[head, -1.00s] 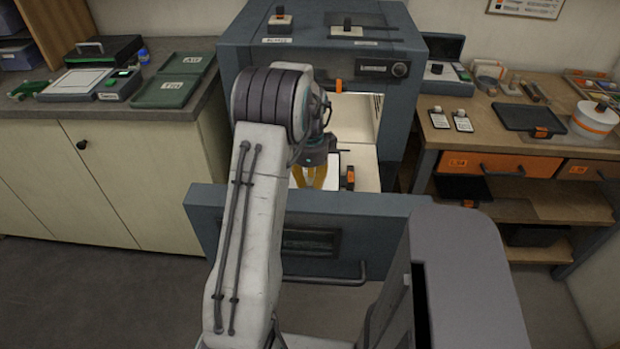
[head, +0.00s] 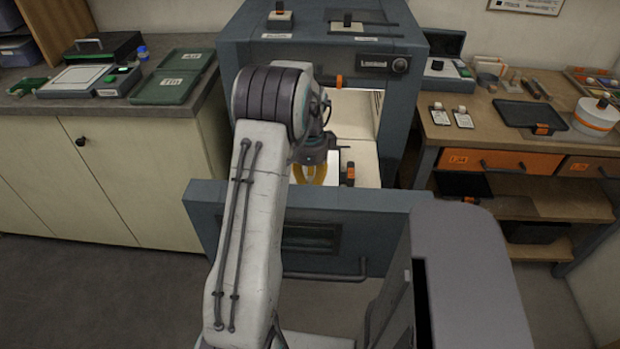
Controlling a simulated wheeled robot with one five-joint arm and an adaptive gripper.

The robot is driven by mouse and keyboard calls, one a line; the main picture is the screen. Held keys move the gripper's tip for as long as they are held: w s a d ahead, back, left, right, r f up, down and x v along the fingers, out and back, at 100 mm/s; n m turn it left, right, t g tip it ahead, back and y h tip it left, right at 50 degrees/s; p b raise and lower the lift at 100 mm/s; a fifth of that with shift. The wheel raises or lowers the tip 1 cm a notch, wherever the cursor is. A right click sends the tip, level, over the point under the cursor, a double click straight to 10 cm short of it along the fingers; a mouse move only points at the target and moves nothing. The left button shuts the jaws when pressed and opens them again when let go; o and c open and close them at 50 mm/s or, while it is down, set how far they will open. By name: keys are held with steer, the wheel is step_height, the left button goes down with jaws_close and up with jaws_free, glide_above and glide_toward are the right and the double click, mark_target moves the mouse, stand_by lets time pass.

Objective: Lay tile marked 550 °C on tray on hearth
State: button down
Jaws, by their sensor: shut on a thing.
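My gripper (head: 311,174) has yellow fingers and is inside the open kiln, low over the hearth (head: 367,168). It is shut on the tile, which is mostly hidden by the fingers and arm; I cannot read any marking on it. The tray (head: 342,155) lies on the hearth around and beside the gripper, with a dark edge and an orange-tagged handle on its right. Whether the tile touches the tray is not clear. Two white tiles with knobs, one (head: 439,115) and another (head: 463,118), lie on the right bench.
The kiln's door (head: 365,218) is folded down in front of the opening. The kiln walls (head: 398,130) stand close on both sides. A dark tray (head: 527,114) and a white round pot (head: 595,116) stand on the right bench.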

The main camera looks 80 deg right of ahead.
steer(key=c, duration=1.1)
jaws_free()
steer(key=shift+r, duration=0.1)
steer(key=shift+r+p, duration=2.6)
steer(key=shift+r, duration=0.85)
